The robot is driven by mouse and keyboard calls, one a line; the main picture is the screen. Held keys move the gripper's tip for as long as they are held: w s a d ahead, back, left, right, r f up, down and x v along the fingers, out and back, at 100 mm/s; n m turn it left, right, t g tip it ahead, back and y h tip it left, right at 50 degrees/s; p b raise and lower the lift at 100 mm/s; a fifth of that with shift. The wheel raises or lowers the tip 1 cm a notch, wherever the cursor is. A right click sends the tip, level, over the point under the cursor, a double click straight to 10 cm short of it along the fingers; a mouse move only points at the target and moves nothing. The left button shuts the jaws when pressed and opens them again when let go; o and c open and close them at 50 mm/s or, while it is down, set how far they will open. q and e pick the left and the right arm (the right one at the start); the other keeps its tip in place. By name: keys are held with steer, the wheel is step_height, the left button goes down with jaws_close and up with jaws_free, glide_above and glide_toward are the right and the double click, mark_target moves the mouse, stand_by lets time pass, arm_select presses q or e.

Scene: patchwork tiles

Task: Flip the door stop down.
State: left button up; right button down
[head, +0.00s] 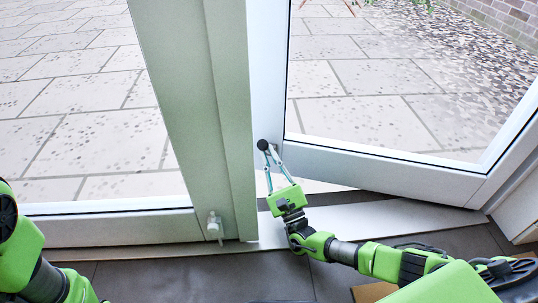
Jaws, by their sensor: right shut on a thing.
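The door stop (262,145) shows as a small round black end low on the white frame of the glass door (400,178). My right gripper (269,152) reaches up to it from below, and its two thin fingers are shut on it. The rest of the door stop is hidden by the fingers or too small to make out, so I cannot tell its exact tilt. My left arm shows at the left edge, but its gripper is out of view.
A pale green upright post (205,110) stands just left of my right gripper. A small white fitting (214,226) sits low on the left panel. A light threshold (370,220) runs below the door. Dark floor tiles (215,275) lie in front; paving (85,110) lies outside.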

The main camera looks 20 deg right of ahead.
steer(key=shift+f, duration=0.1)
steer(key=c, duration=2.4)
jaws_free()
steer(key=s+d+f, duration=0.1)
steer(key=s, duration=1.3)
steer(key=shift+s+f, duration=0.2)
steer(key=shift+s, duration=0.1)
